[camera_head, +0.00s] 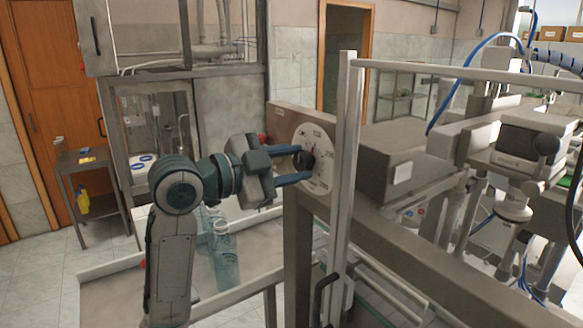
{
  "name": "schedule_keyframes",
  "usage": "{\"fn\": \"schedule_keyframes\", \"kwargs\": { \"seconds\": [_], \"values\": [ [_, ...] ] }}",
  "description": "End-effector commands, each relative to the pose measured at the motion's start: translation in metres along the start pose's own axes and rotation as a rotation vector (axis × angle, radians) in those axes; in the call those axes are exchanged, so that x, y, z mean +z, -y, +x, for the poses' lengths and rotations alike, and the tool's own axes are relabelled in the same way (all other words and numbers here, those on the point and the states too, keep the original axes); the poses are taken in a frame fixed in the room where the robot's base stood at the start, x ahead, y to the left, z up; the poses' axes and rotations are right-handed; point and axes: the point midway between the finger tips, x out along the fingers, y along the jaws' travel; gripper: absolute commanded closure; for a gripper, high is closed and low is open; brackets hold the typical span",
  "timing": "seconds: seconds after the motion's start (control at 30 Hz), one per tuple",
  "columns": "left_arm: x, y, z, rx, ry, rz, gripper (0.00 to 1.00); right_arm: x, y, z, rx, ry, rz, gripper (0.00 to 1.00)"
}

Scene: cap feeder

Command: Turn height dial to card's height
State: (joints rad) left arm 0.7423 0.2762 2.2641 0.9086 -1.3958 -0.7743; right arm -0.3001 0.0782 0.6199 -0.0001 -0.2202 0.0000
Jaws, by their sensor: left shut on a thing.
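The height dial (318,134) is a round pale disc with printed marks and numbers, mounted on the machine's grey beam. A dark knob (304,160) sits at its middle. My left gripper (306,163) reaches in from the left, and its blue fingers are shut on the knob. The fingers hide part of the dial's face, and the setting is too small to read. I cannot make out a card with a height on it. My right gripper is not in view.
A grey upright post (346,150) stands just right of the dial. A grey box (398,165) and machine parts with blue hoses fill the right. A pale tray table (105,262) lies below my left arm. A dark side table (88,160) stands far left.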

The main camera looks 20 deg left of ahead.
Motion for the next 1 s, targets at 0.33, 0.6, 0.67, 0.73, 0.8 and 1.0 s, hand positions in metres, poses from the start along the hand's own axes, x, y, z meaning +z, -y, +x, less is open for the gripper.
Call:
{"fn": "schedule_keyframes", "kwargs": {
  "seconds": [0.33,0.6,0.67,0.73,0.8,1.0],
  "values": [
    [0.0003,-0.0009,0.0001,0.003,0.006,0.077,0.88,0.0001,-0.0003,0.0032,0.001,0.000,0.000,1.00],
    [0.0003,-0.0009,0.0001,0.003,0.007,0.081,0.88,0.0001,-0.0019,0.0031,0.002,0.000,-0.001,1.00],
    [0.0004,-0.0009,0.0001,0.003,0.007,0.081,0.88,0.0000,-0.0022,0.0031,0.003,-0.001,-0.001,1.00],
    [0.0004,-0.0010,0.0001,0.003,0.007,0.081,0.88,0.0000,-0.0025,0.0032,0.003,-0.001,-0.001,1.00],
    [0.0005,-0.0010,0.0001,0.003,0.007,0.080,0.51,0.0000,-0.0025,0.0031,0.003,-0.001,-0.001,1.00],
    [0.0002,-0.0005,0.0001,0.002,0.007,0.081,0.44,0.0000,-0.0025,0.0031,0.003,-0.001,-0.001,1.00]
  ]
}}
